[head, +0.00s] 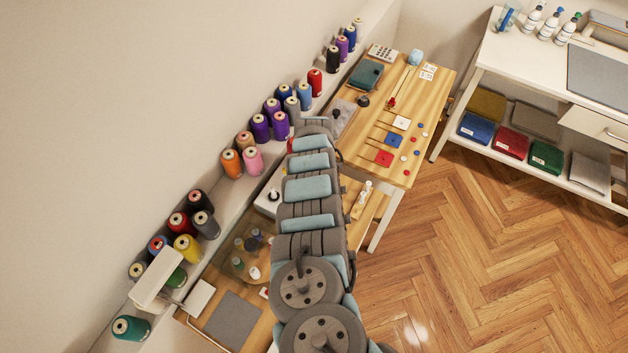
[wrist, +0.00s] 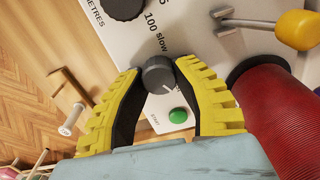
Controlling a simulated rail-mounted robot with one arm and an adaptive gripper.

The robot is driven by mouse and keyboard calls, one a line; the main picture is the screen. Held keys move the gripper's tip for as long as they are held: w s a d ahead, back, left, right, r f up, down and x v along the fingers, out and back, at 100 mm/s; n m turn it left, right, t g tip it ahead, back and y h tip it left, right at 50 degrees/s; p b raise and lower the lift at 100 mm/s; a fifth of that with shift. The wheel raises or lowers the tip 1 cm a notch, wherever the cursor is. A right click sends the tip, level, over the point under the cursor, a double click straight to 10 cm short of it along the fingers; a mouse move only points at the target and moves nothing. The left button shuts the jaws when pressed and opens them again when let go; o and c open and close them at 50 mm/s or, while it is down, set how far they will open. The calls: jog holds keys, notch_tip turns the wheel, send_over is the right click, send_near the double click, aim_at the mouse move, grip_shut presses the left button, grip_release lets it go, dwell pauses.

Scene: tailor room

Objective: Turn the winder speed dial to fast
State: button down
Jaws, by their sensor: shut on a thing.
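The winder's white panel (wrist: 205,50) fills the upper wrist view. Its speed dial (wrist: 158,75) is a small dark grey knob beside the printed words "100 slow"; a white mark shows on its lower right edge. My gripper (wrist: 160,72) has its two yellow ribbed fingers shut on this dial, one at each side. No "fast" label is legible. In the head view my arm covers most of the winder; only a white part of what seems to be it (head: 268,203) shows at the arm's left. My fingers are hidden there.
A larger dark knob (wrist: 123,8) near "METRES" and a green START button (wrist: 178,115) flank the dial. A red thread cone (wrist: 285,115) and yellow-knobbed lever (wrist: 297,30) stand close at right. Thread cones (head: 260,127) line the wall ledge. The wooden floor (head: 480,240) is clear.

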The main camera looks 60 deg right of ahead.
jog(key=c, duration=0.7)
grip_release()
jog(key=shift+c, duration=0.2)
notch_tip(320, 180, up, 12)
dwell(0.4)
